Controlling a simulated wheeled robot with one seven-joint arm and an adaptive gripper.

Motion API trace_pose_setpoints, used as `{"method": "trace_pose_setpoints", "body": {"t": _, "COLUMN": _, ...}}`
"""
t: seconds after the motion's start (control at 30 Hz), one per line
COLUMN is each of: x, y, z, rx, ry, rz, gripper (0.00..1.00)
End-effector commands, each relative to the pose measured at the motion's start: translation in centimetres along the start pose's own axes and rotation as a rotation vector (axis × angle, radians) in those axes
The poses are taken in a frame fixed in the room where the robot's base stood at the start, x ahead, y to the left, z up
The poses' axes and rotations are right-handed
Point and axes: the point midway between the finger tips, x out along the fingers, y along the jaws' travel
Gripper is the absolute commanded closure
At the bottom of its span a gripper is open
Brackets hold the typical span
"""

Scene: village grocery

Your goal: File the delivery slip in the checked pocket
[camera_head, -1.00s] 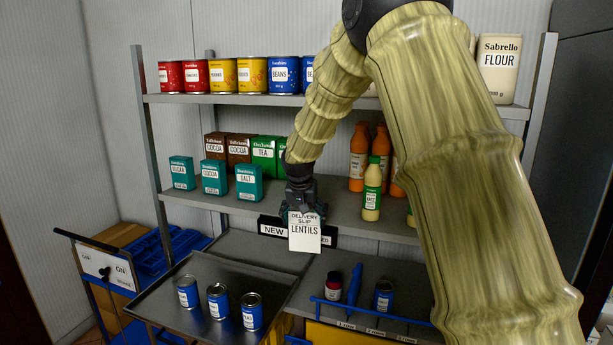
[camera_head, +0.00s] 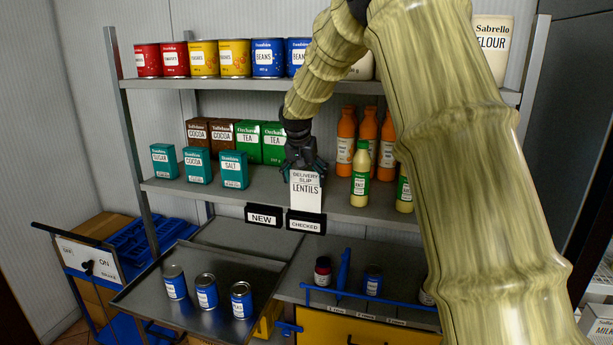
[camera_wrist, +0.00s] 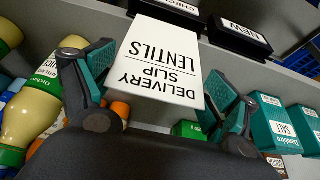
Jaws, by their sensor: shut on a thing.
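My gripper (camera_head: 305,166) is shut on the white delivery slip (camera_head: 306,190), which reads "DELIVERY SLIP LENTILS". The slip hangs upright from the fingers in the head view. In the wrist view the slip (camera_wrist: 163,62) shows upside down between the two fingers. The black checked pocket (camera_head: 306,222) is on the shelf's front edge, just below the slip. Whether the slip's lower edge touches the pocket cannot be told. The black pocket marked "NEW" (camera_head: 264,216) is to its left. In the wrist view the checked pocket (camera_wrist: 160,16) is partly hidden behind the slip.
Salt (camera_head: 234,170) and other boxes stand left of my gripper on the middle shelf. Bottles (camera_head: 361,174) stand close on the right. Below are a metal tray (camera_head: 190,318) with cans and a counter with a blue rail (camera_head: 370,299).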

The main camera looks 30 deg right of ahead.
Motion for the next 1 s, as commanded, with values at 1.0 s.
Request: {"method": "trace_pose_setpoints", "body": {"t": 1.0, "x": 5.0, "y": 0.3, "z": 2.0, "rx": 0.002, "ry": 0.000, "rz": 0.002, "gripper": 0.22}}
